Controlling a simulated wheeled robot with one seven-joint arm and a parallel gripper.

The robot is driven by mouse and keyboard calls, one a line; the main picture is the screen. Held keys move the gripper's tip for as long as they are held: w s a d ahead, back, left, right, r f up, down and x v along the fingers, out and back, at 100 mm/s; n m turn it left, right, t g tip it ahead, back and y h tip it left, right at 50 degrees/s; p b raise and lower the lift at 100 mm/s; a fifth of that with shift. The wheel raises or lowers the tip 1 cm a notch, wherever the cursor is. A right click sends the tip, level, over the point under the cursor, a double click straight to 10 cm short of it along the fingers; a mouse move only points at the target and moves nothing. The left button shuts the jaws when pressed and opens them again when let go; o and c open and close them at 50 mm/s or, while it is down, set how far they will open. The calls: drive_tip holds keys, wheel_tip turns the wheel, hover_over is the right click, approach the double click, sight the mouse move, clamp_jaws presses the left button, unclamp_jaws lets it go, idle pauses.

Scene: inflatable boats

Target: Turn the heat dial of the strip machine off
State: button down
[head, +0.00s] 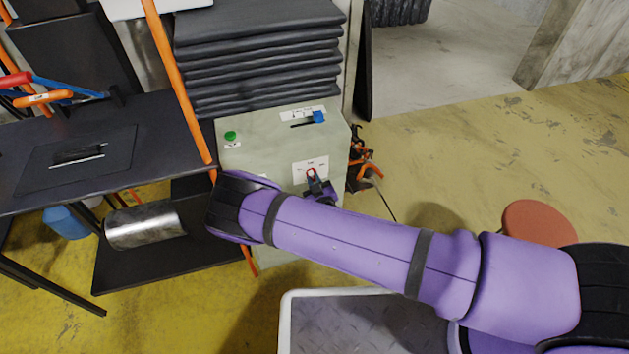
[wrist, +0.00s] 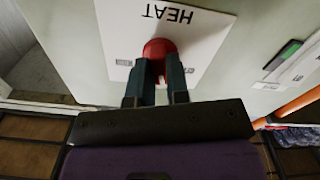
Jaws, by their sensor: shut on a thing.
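The strip machine (head: 263,157) is a pale grey-green box standing on the floor, with a green button (head: 231,136) and a blue slider knob (head: 319,117) on it. Its red heat dial (head: 311,173) sits on a white label plate on the front face. In the wrist view the red dial (wrist: 160,47) is in front of the plate marked HEAT, which appears upside down. My gripper (wrist: 160,72) is shut on the dial, one finger on each side. The dial's pointer and the plate's small markings are partly hidden by the fingers. My gripper (head: 315,183) also shows in the head view.
A dark workbench (head: 110,140) with tools stands at the left, a metal cylinder (head: 145,225) on its lower shelf. Folded dark sheets (head: 258,50) are stacked behind the machine. An orange-handled tool (head: 369,171) hangs at its right side. The yellow floor to the right is mostly clear.

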drive_tip(key=n, duration=0.4)
drive_tip(key=shift+n, duration=1.9)
drive_tip(key=c, duration=1.1)
unclamp_jaws()
drive_tip(key=v, duration=1.1)
drive_tip(key=shift+w, duration=0.1)
